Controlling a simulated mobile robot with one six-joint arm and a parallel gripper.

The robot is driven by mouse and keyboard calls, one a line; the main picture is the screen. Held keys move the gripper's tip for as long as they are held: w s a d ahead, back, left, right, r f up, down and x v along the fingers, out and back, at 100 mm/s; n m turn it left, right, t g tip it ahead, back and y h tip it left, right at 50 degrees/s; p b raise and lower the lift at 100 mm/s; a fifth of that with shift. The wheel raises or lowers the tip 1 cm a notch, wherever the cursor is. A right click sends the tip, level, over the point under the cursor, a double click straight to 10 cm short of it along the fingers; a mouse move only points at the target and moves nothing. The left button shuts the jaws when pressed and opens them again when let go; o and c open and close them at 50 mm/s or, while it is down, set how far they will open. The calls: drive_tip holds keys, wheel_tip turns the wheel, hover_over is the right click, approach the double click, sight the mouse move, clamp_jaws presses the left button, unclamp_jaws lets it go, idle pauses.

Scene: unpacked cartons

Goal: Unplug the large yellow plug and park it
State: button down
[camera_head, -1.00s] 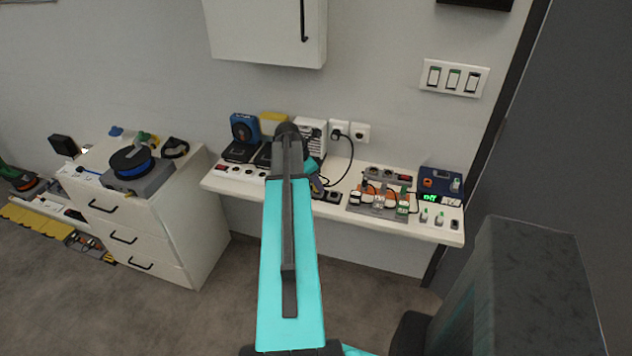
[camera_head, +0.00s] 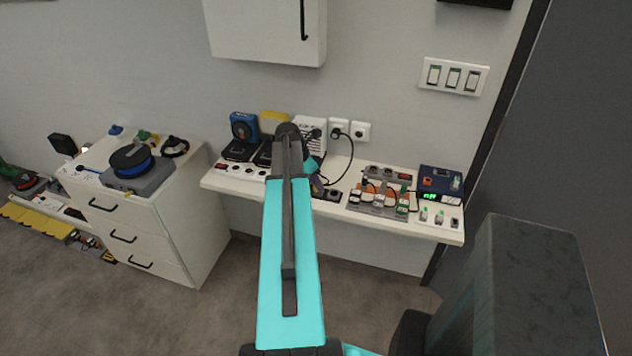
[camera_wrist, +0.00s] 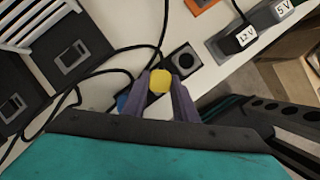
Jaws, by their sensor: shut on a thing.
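In the wrist view my gripper (camera_wrist: 160,95) is shut on the yellow plug (camera_wrist: 160,80), whose rounded yellow end shows between the fingertips. The plug's lower part is hidden by the fingers. A dark socket block (camera_wrist: 183,61) with a round socket lies just beyond the fingertips; I cannot tell whether the plug touches it. The black socket block (camera_head: 330,193) shows right of my arm on the white shelf.
Black chargers (camera_head: 240,149) stand behind a white power strip (camera_head: 238,171) on the left of the shelf (camera_head: 445,236). A grey strip with several labelled plugs (camera_head: 380,207) and a blue box (camera_head: 440,182) are on the right. Black cables (camera_wrist: 120,72) loop near my gripper.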

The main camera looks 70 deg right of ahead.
drive_tip(key=c, duration=1.3)
unclamp_jaws()
drive_tip(key=shift+c, duration=0.2)
drive_tip(key=shift+r, duration=0.1)
drive_tip(key=b+v, duration=0.3)
drive_tip(key=v, duration=1)
drive_tip(key=shift+w+r, duration=0.15)
drive_tip(key=shift+r, duration=0.1)
drive_tip(key=shift+a, duration=0.1)
